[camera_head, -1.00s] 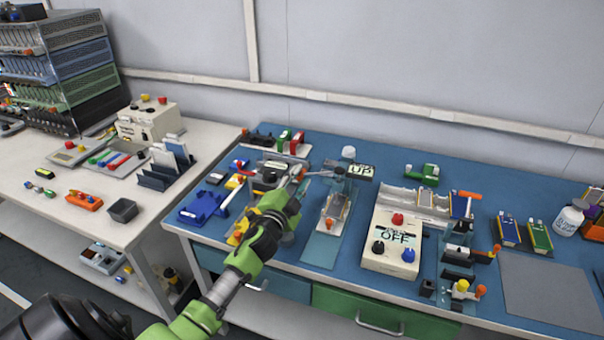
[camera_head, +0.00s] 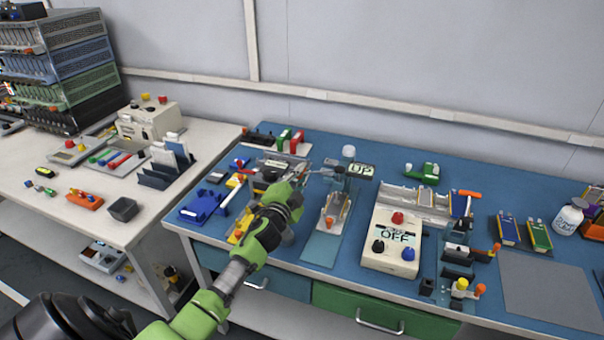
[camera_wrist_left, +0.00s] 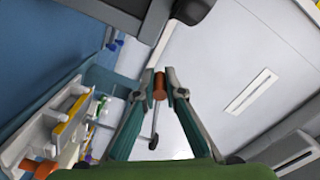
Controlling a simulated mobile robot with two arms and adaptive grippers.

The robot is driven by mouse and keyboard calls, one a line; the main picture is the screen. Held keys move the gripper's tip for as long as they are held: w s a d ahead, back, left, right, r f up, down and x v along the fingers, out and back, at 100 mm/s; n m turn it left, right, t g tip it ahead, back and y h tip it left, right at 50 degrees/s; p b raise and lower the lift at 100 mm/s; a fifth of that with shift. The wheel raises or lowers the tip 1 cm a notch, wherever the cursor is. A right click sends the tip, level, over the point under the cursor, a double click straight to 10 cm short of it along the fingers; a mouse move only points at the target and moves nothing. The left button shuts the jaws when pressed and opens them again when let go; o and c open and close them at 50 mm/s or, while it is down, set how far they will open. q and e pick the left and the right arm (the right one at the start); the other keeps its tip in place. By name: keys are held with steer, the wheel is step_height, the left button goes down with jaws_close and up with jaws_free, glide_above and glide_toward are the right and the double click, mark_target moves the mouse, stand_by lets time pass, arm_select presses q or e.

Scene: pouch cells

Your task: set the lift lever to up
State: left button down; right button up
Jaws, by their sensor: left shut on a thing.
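The lift lever shows in the left wrist view as an orange-brown knob (camera_wrist_left: 159,86) on a thin grey rod with a dark round end. My left gripper (camera_wrist_left: 159,78) has its two dark fingertips on either side of the knob and is shut on it. In the head view my left gripper (camera_head: 301,184) is at the left of the lift station, and the knob is hidden there by the gripper. A small sign (camera_head: 361,169) on the station reads UP. My right gripper is not in view.
A white pouch tray (camera_head: 334,211) stands right of the gripper. A cream control box (camera_head: 390,242) with an OFF display is farther right. Blue holders (camera_head: 203,207) and yellow parts crowd the left. A grey mat (camera_head: 548,290) at right is bare.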

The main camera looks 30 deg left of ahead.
arm_select(q)
steer(key=r+m, duration=0.1)
steer(key=r+m+p, duration=0.1)
steer(key=m+p, duration=0.1)
steer(key=shift+a+r+m, duration=0.25)
steer(key=shift+r+m, duration=0.15)
steer(key=shift+r+m+p, duration=0.55)
steer(key=shift+r+m, duration=0.15)
steer(key=shift+m, duration=0.3)
steer(key=shift+d+r+m+p, duration=0.25)
steer(key=shift+r+m+p, duration=0.25)
steer(key=shift+m, duration=0.5)
steer(key=c, duration=2.1)
jaws_free()
steer(key=v, duration=1.2)
steer(key=shift+r, duration=0.1)
steer(key=shift+d, duration=0.1)
